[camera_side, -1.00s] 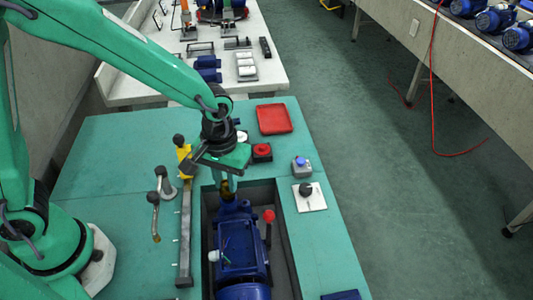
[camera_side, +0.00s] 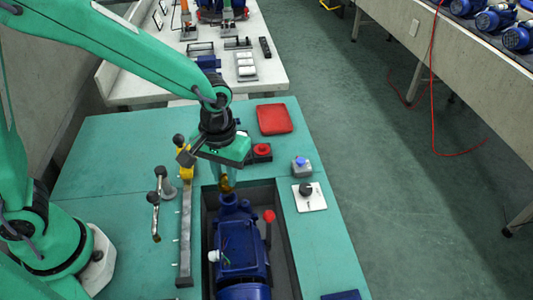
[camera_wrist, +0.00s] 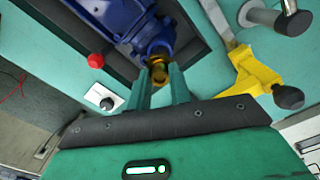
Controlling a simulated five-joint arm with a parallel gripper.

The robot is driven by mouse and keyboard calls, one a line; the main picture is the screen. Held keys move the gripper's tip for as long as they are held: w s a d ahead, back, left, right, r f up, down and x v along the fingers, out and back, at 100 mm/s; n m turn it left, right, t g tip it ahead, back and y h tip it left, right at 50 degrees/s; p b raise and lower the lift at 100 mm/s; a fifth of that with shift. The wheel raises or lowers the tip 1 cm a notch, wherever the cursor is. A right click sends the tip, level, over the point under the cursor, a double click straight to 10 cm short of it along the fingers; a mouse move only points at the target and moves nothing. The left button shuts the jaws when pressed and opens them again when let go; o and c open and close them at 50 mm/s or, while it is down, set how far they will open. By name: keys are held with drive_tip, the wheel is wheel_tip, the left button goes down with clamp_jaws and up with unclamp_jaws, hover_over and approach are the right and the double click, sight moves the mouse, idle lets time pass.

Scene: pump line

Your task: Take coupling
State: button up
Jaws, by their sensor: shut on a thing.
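The coupling (camera_wrist: 159,69) is a small brass-coloured piece. It is between the two fingertips of my gripper (camera_wrist: 160,76) in the wrist view, and my gripper is shut on it. I cannot tell whether the coupling still touches the pump. The pump lies in a dark recess in the green table; it also shows in the wrist view (camera_wrist: 112,18).
A red tray (camera_side: 274,118) lies on the green table (camera_side: 110,150) behind the recess. A red button (camera_side: 262,150), a blue button (camera_side: 300,165), a black knob (camera_side: 306,189) and a red-knobbed lever (camera_side: 269,216) stand around. A yellow clamp (camera_side: 185,162) and metal levers are on the left.

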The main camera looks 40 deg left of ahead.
drive_tip(key=shift+r, duration=1.3)
drive_tip(key=shift+r, duration=0.15)
